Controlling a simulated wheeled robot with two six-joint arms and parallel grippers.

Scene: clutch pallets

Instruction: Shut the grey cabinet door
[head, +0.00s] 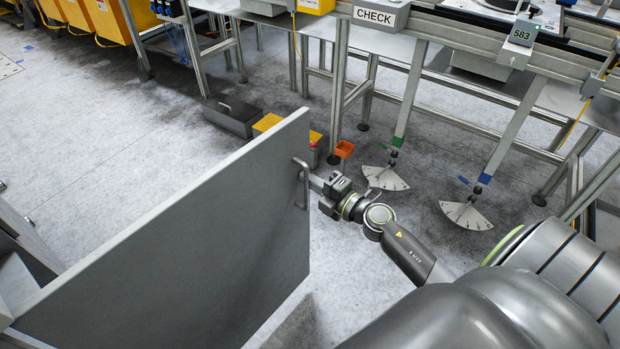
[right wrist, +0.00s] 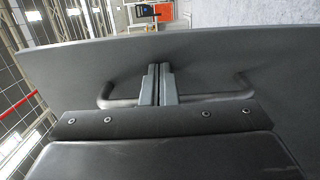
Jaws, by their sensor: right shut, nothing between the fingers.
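The grey cabinet door (head: 200,245) stands swung open, upright, across the lower left of the head view. Its bar handle (head: 303,186) is near the free vertical edge. My right gripper (head: 316,183) is at the handle, with its fingers pointing at the door face. In the right wrist view the fingers (right wrist: 158,85) are shut together with nothing between them. The handle (right wrist: 228,94) shows on both sides of them, and the door panel (right wrist: 220,60) lies behind. I cannot tell whether the fingers touch the handle or door. My left gripper is not in view.
Grey metal structure (head: 22,240) shows at the left edge beside the door. A workbench frame with a CHECK sign (head: 375,15) runs along the back. Floor left of the door is clear.

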